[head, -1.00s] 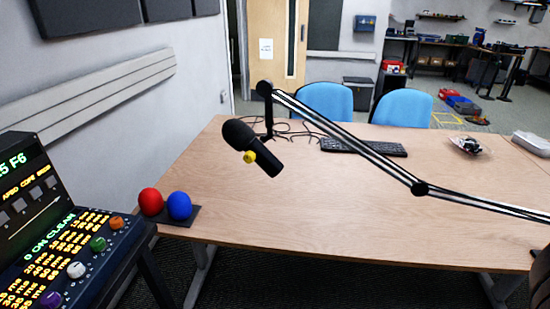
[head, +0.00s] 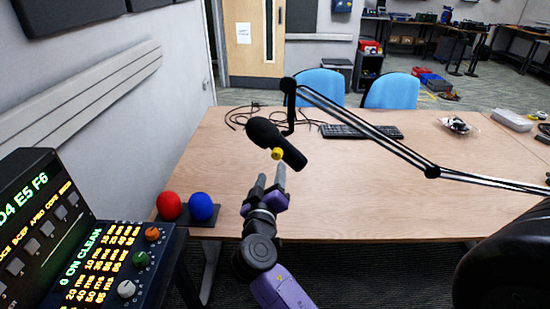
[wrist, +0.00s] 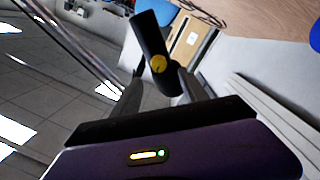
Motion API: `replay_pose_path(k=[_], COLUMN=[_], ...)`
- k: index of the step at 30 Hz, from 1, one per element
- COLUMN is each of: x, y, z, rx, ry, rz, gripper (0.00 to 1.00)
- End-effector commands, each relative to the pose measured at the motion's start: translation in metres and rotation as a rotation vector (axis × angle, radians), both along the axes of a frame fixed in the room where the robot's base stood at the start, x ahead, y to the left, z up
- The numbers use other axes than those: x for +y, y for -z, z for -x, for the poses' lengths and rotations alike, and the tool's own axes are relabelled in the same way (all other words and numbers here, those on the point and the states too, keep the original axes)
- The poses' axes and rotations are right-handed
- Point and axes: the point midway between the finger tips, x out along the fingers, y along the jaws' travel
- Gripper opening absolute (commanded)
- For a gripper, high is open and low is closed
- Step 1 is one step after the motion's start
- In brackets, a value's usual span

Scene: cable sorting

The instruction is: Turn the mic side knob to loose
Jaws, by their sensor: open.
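A black microphone (head: 268,135) hangs tilted from a boom arm (head: 365,130) above the table. A small yellow side knob (head: 277,153) sits on the near side of its body. My gripper (head: 269,180) is just below the knob in the head view, fingers pointing up toward it, open and empty. In the wrist view the mic (wrist: 149,40) and its yellow knob (wrist: 158,65) show beyond and between my two fingers (wrist: 160,80). I cannot tell the exact gap, but no finger is visibly closed on the knob.
The wooden table (head: 380,200) is mostly clear in front. A red ball (head: 169,206) and a blue ball (head: 202,207) sit on a dark base at its left edge. A control console (head: 95,245) stands at lower left. A keyboard (head: 360,132) and cables (head: 250,112) lie behind the mic.

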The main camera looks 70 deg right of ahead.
Motion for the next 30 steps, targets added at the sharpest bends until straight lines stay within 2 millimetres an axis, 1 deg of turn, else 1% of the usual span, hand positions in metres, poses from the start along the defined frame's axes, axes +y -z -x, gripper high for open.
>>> replay_pose_path(k=[3,9,15,20,27,29,30], x=[-0.014,-0.044,-0.066,-0.073,-0.073,-0.073,-0.073], y=[-0.004,-0.003,-0.002,-0.001,-0.001,-0.001,-0.001], z=[-0.002,-0.011,-0.018,-0.02,-0.021,-0.021,-0.021], rx=[0.0,0.0,-0.001,0.0,0.0,0.0,0.0], ry=[0.008,0.007,0.003,0.003,0.002,0.002,0.002], rz=[0.004,0.003,0.002,0.001,0.001,0.001,0.001], gripper=[0.51,0.51,0.51,0.51,0.51,0.39,0.32])
